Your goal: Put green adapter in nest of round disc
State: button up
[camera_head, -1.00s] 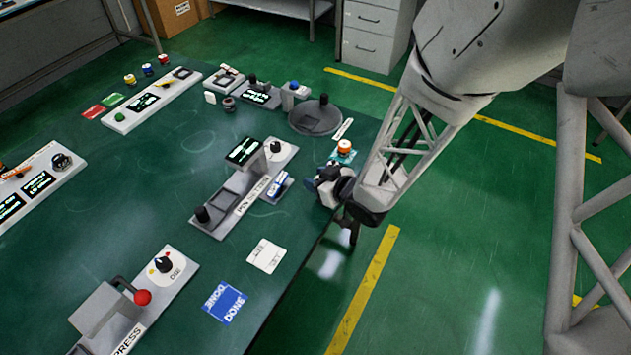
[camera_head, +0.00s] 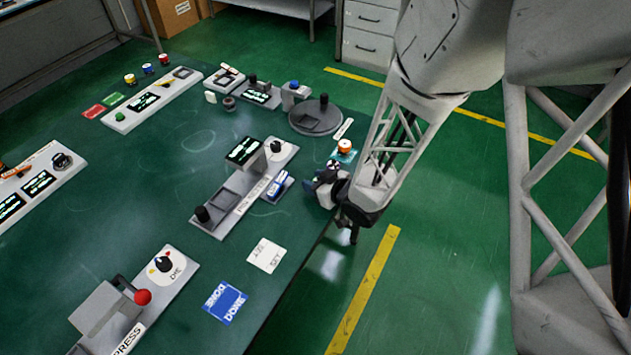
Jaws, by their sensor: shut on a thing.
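I cannot make out a green adapter for certain. A teal pad (camera_head: 343,158) just beyond my gripper bears an orange-and-white round piece (camera_head: 345,146).
A grey station with a post and screen (camera_head: 243,151) stands left of my gripper, with a blue-and-white piece (camera_head: 278,184) at its side. Several small fixtures line the far side. A white card (camera_head: 266,255) and blue DONE card (camera_head: 224,302) lie nearer. Open table lies left of the station.

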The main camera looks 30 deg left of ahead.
jog(key=shift+f, duration=0.25)
jog(key=o, duration=1)
jog(key=shift+v, duration=3.85)
jog(key=shift+s+d, duration=0.1)
